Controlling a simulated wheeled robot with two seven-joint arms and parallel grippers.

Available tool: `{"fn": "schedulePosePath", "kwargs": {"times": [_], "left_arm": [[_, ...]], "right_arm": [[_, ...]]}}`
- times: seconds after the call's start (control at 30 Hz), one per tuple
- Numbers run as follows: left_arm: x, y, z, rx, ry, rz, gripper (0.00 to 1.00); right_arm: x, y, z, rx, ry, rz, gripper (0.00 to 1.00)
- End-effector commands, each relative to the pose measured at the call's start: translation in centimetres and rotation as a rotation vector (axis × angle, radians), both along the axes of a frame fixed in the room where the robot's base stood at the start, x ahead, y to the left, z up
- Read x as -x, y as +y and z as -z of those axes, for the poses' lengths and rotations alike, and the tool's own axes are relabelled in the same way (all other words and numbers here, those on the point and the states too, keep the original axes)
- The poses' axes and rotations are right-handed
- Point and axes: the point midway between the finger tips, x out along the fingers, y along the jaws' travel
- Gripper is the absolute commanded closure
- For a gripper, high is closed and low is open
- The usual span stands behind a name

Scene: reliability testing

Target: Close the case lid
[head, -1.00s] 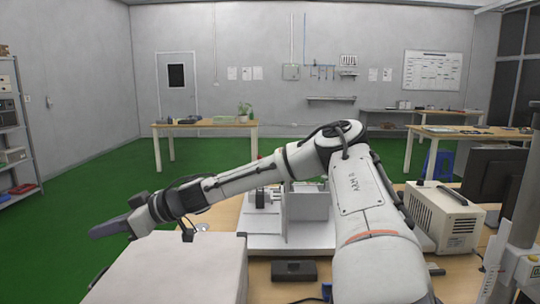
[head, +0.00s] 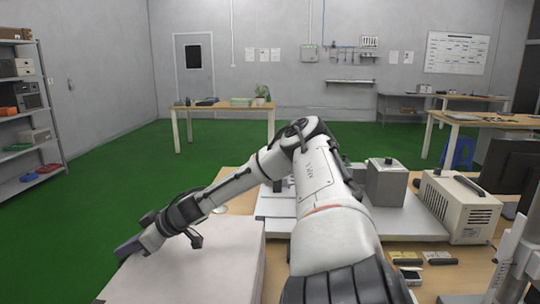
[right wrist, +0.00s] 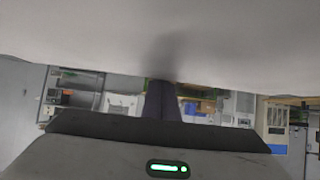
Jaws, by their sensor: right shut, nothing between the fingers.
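The case (head: 215,262) is a pale grey box at the lower left of the head view. Its broad, flat top faces up, and its front part is cut off by the frame. I cannot tell from here how far its lid is open. My right arm reaches across from the right, and its gripper (head: 128,248) is at the far left edge of the case top. The gripper is shut and empty. In the right wrist view the dark fingers (right wrist: 162,100) reach to a pale surface, likely the case lid (right wrist: 80,35), with a shadow there; contact is unclear. My left gripper is not in view.
On the table right of the case stand a grey machine on a white base (head: 386,182) and a beige instrument box with a handle (head: 457,207). Small dark items (head: 408,258) lie near the front. A shelf rack (head: 30,120) stands far left.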

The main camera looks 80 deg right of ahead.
Motion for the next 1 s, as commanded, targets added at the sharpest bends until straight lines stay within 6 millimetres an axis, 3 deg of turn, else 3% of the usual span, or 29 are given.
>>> {"fn": "schedulePosePath", "kwargs": {"times": [0.47,0.67,0.77,0.83,1.0], "left_arm": [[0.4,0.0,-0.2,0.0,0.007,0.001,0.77],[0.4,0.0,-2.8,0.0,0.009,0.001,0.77],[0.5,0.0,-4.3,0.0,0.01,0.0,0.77],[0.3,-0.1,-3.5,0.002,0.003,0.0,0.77],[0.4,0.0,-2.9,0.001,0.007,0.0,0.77]], "right_arm": [[0.0,0.0,-0.4,0.0,0.0,0.001,1.0],[0.3,-0.5,-2.7,-0.001,-0.001,0.01,1.0],[0.0,-0.6,-5.1,0.005,-0.002,0.01,1.0],[0.3,-0.4,-4.6,0.001,-0.003,0.007,1.0],[1.1,-0.5,-5.7,0.002,-0.004,0.008,1.0]]}}
